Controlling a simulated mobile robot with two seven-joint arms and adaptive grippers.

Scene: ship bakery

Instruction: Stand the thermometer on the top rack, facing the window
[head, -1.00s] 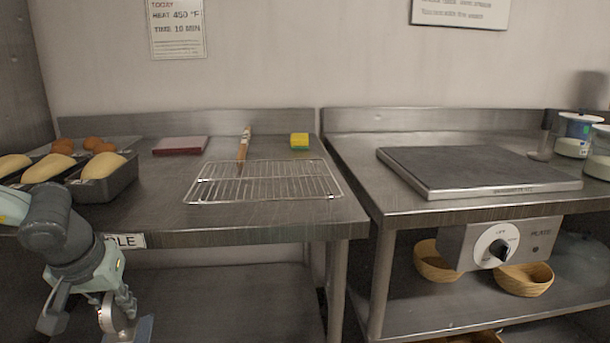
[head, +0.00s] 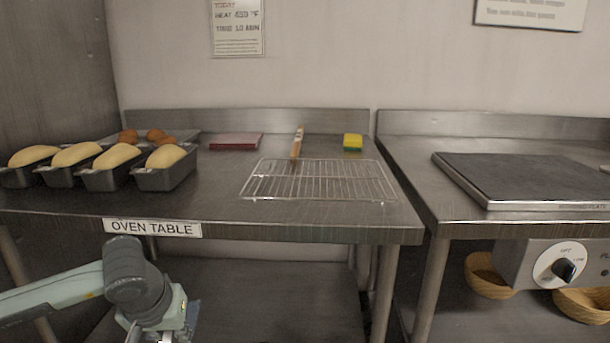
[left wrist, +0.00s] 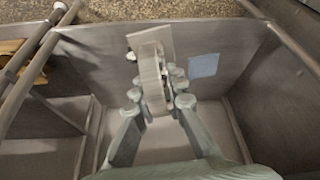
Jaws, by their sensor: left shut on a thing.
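In the head view my left gripper (head: 165,334) is at the bottom edge, in front of and below the oven table's top; the thermometer is mostly cut off there. Its dial face cannot be read. My right gripper is not in view. No oven rack or window can be made out. A wire cooling rack (head: 318,181) lies flat and empty on the oven table.
A metal wall (head: 60,75) stands left. A hot plate (head: 530,182) is right.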

